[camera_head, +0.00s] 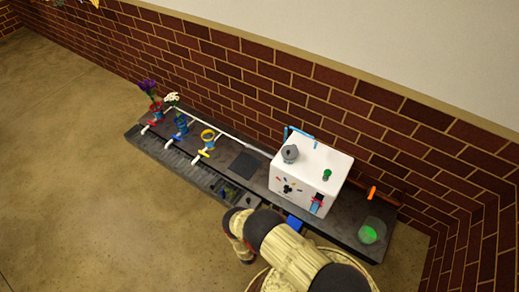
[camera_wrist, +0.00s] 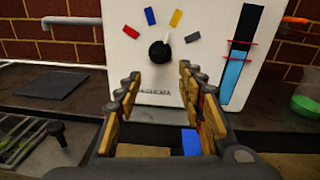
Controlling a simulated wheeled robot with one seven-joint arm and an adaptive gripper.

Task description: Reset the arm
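My gripper (camera_wrist: 160,78) is open. Its two fingers stand apart with nothing between them, in front of the white box (camera_wrist: 120,60). The box has a black round knob (camera_wrist: 159,53) with red, blue, yellow and grey marks around it. To its right is a blue level gauge (camera_wrist: 234,72) with red lines. In the head view the white box (camera_head: 318,165) stands on the dark bench, and my arm reaches in from the bottom, just in front of the bench. The gripper's fingers cannot be made out there.
Red, blue and yellow holders (camera_head: 208,139) stand along the bench's left, two with flowers. A dark square pad (camera_head: 243,165) lies left of the box. A green-filled container (camera_head: 371,232) stands at the right end. A blue piece (camera_head: 295,223) sits at the front edge. Brick wall (camera_head: 270,85) behind.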

